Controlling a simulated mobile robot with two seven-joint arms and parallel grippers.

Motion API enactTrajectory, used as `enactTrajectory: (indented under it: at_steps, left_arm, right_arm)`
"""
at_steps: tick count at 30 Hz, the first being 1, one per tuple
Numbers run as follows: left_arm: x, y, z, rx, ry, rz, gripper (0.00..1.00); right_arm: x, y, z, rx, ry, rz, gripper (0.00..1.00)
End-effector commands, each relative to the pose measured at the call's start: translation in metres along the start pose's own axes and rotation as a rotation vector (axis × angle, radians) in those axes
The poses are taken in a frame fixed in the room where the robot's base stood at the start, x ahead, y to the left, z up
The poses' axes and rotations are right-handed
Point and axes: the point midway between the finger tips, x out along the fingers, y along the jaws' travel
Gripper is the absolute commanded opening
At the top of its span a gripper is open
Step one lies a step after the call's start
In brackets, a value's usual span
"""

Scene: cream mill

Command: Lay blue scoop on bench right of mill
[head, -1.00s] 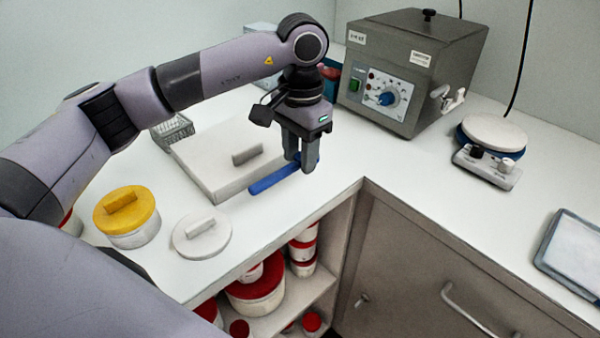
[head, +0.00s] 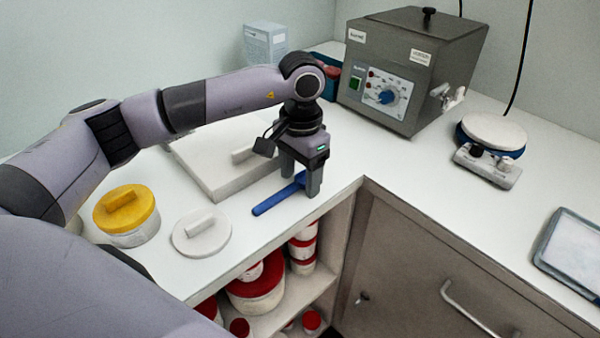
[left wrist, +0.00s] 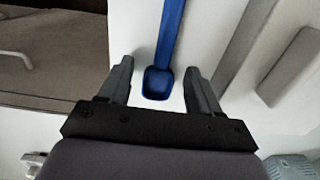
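The blue scoop (head: 275,199) lies on the white bench near its front edge, beside a white slab. In the left wrist view the scoop's bowl (left wrist: 158,84) lies between my finger pads, with a gap on each side. My left gripper (head: 300,184) is open, pointing down around the bowl end of the scoop. A grey boxy machine (head: 410,70) with a blue dial, seemingly the mill, stands at the back, right of the scoop. My right gripper is not in view.
A white slab (head: 215,165) with a raised block lies left of the scoop. A yellow-lidded tub (head: 127,210) and a white lid (head: 201,233) are nearer. A round-plated device (head: 493,133) and a tray (head: 575,250) are at right. Bench between them is clear.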

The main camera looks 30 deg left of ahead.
Motion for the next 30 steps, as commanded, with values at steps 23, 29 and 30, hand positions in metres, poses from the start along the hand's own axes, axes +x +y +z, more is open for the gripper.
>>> enactTrajectory:
  at_steps: [23,29,30]
  left_arm:
    - [-0.089,0.0,-0.001,0.001,0.005,-0.001,0.63]
    - [-0.116,0.0,0.0,0.0,0.002,0.0,0.63]
    - [-0.119,0.0,0.0,0.0,0.001,0.0,0.63]
  right_arm:
    - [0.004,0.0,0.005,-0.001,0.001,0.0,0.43]
    - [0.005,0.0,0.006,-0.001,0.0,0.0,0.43]
    - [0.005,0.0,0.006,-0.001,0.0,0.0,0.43]
